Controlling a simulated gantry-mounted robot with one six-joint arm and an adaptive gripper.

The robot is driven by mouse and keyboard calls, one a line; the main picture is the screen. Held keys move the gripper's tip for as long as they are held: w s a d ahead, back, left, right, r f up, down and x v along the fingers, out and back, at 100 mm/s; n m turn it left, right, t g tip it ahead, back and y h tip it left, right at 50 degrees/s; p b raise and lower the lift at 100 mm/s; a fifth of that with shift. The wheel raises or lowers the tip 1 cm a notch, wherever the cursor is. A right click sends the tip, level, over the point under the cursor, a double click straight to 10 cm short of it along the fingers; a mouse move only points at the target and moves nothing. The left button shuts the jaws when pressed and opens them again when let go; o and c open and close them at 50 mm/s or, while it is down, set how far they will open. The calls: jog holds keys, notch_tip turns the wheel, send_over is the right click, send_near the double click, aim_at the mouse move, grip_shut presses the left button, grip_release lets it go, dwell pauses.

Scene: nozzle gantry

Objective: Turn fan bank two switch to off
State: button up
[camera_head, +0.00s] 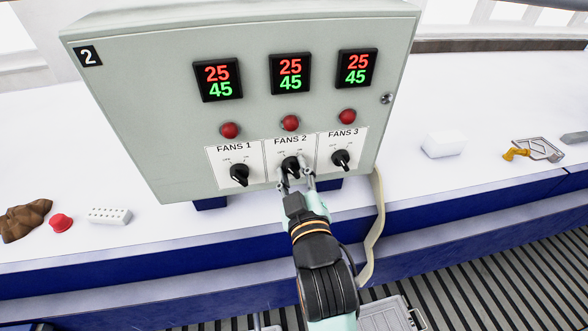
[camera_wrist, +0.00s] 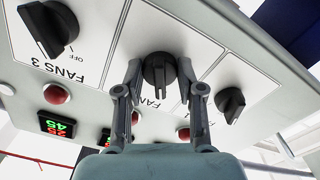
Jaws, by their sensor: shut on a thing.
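The black FANS 2 rotary switch (camera_head: 290,163) is the middle of three on the grey control box (camera_head: 140,130). My gripper (camera_head: 296,181) reaches it from the front and below, with a finger on either side of the knob. In the wrist view the FANS 2 knob (camera_wrist: 159,72) sits between the fingertips of my gripper (camera_wrist: 160,82), which is shut on it. The fingers partly hide its label, so its exact setting is unclear. The FANS 1 switch (camera_head: 240,174) is to the left and the FANS 3 switch (camera_head: 341,159) to the right.
Red lamps (camera_head: 290,123) and red-green displays (camera_head: 290,73) sit above the switches. The box stands on a white-topped bench (camera_head: 440,190). A brown lump (camera_head: 24,220), red button (camera_head: 61,222) and white block (camera_head: 108,215) lie left; a white box (camera_head: 443,144) lies right. A pale cable (camera_head: 378,215) hangs beside my arm.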

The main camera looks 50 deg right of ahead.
dwell(0.4)
jog(key=o, duration=1.1)
jog(key=shift+o, duration=0.2)
jog(key=v, duration=0.7)
jog(key=shift+s+a, duration=0.2)
jog(key=shift+s, duration=0.05)
jog(key=w+a+f+g+y+p, duration=0.1)
jog(key=a+f+y, duration=0.2)
jog(key=a, duration=0.9)
jog(key=w+a+f+n+g+y+p, duration=0.1)
jog(key=a+f+y+p, duration=0.1)
jog(key=a+y, duration=0.5)
jog(key=a+f, duration=0.1)
jog(key=a, duration=0.5)
jog(key=shift+f, duration=0.2)
